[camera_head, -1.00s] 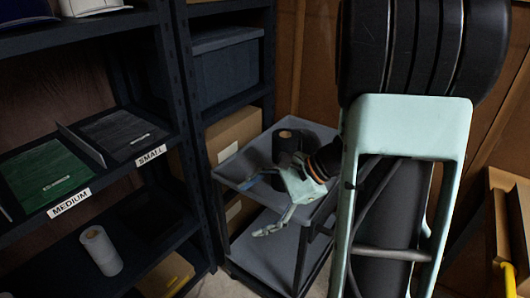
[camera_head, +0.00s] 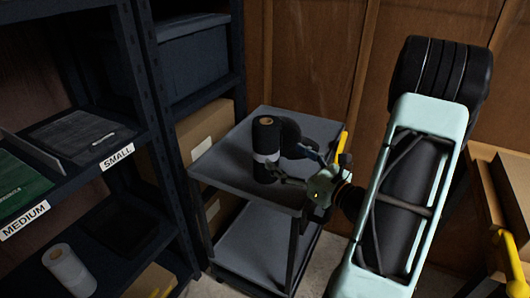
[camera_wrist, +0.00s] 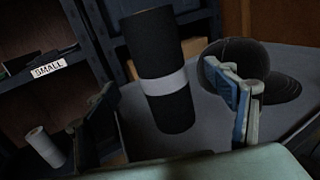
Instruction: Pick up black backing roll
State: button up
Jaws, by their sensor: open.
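The black backing roll (camera_head: 267,136) stands upright on the grey top tray of a cart (camera_head: 222,158). It has a white band around its middle and a tan core at its top. My gripper (camera_head: 285,165) is open and empty, low over the tray, reaching toward the roll from the right. In the wrist view the roll (camera_wrist: 150,45) stands ahead between the two spread fingers (camera_wrist: 172,105), nearer the left one in the picture. Whether a finger touches it I cannot tell.
A dark rounded cap-like object (camera_head: 294,134) lies right beside the roll, behind a finger in the wrist view. Shelves with SMALL and MEDIUM labels stand left. A white roll (camera_head: 69,270) stands on a lower shelf. A yellow-handled item (camera_head: 342,145) is behind my gripper.

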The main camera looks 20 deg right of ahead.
aim_at(266, 145)
jog(key=b+x, duration=0.1)
jog(key=x, duration=0.8)
jog(key=shift+s+a+f, duration=0.1)
jog(key=shift+f, duration=0.1)
jog(key=shift+c, duration=0.7)
jog(key=c, duration=1.5)
jog(key=shift+o, duration=0.2)
jog(key=shift+r, duration=0.1)
